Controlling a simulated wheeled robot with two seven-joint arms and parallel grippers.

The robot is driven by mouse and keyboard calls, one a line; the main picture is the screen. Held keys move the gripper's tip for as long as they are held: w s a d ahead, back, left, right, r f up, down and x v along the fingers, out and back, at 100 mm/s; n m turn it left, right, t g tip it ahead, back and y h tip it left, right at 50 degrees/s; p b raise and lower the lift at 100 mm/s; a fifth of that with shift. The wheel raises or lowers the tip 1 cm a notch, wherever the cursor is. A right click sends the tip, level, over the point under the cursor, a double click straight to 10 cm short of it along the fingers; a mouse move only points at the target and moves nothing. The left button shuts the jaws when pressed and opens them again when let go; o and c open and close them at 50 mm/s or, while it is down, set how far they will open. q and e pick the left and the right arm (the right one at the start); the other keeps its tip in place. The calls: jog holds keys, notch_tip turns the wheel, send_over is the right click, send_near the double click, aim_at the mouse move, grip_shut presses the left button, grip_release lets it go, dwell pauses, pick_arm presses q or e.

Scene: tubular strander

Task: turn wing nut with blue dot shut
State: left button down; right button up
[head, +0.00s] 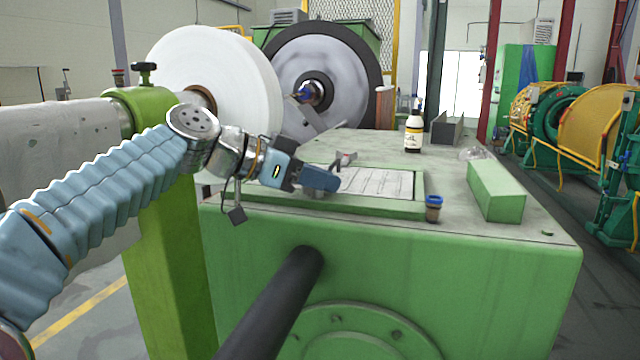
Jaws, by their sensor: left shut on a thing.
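My left gripper (322,180) reaches in from the left over the green machine housing (400,255). Its blue fingers are at the left part of the framed hatch cover (380,184) on top. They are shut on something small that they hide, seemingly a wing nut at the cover. No blue dot shows, so I cannot read its turn. Another small fitting, grey with reddish parts (345,158), sits at the cover's far edge and looks like a wing nut. My right gripper is not in view.
A small blue-topped cup (434,208) stands at the cover's right front corner. A green block (495,190) and a bottle (413,132) stand on the housing. A large white spool (225,85) is behind my wrist. A black round bar (275,300) meets the housing's front.

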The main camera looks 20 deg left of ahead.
pick_arm(q)
jog(key=shift+m+g+h, duration=0.5)
jog(key=shift+m+g, duration=0.3)
jog(key=shift+g, duration=0.1)
jog(key=shift+f, duration=0.1)
jog(key=c, duration=1.2)
grip_release()
jog(key=shift+c, duration=0.2)
jog(key=shift+a, duration=0.1)
jog(key=p+v, duration=0.1)
jog(key=v, duration=1.2)
jog(key=shift+a, duration=0.35)
jog(key=shift+s, duration=0.1)
